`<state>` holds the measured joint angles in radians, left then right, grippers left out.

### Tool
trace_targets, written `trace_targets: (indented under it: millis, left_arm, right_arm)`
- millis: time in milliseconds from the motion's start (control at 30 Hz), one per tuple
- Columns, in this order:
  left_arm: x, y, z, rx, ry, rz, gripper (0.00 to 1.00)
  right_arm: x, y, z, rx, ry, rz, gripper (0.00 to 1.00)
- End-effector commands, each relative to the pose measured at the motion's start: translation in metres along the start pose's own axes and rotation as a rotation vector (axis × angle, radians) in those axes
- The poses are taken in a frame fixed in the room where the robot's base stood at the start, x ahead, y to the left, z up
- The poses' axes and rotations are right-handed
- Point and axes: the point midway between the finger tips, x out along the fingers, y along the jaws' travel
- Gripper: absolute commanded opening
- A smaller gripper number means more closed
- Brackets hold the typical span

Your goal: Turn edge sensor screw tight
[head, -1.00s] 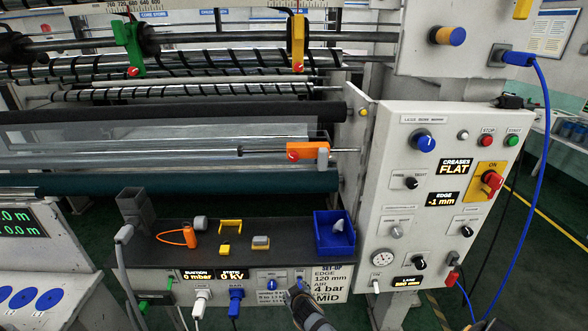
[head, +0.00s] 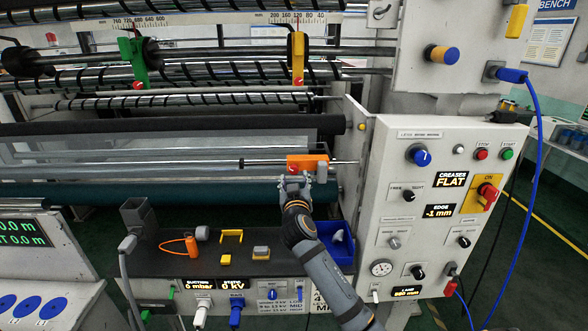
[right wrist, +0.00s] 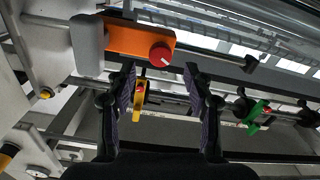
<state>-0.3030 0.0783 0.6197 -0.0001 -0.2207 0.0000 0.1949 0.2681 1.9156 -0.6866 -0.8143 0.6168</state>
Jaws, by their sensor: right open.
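The edge sensor is an orange block (head: 301,164) on a horizontal rail, left of the white control panel. Its screw is a red knob (right wrist: 161,54) with a white mark, seen large in the right wrist view; in the head view the knob (head: 293,167) is small. A grey block (right wrist: 88,44) sits beside the orange body. My right gripper (right wrist: 168,88) is open and empty. Its fingers point toward the rail, just below the red knob and apart from it. In the head view my right gripper (head: 293,180) is just below the orange block. My left gripper is not in view.
The control panel (head: 425,262) stands close at the right. A dark shelf (head: 180,262) with a blue bin (head: 334,256) and small yellow and orange items lies below. Green (head: 136,62) and yellow (head: 298,58) holders hang on the upper bar.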

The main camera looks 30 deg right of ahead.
Motion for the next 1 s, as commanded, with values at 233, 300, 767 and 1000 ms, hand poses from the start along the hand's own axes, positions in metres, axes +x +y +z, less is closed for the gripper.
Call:
trace_targets:
  millis: [233,300,767,1000]
  left_arm:
    - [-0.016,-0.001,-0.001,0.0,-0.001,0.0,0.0]
    - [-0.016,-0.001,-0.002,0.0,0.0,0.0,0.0]
    - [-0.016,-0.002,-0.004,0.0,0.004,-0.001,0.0]
    - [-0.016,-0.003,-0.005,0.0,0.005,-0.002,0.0]
  right_arm:
    - [0.037,0.0,-0.001,0.0,-0.001,-0.001,0.52]
    - [0.041,0.0,-0.001,0.0,-0.001,-0.001,0.52]
    - [0.042,0.0,0.001,0.0,-0.001,-0.002,0.26]
    - [0.042,-0.001,0.001,0.0,-0.001,-0.002,0.0]
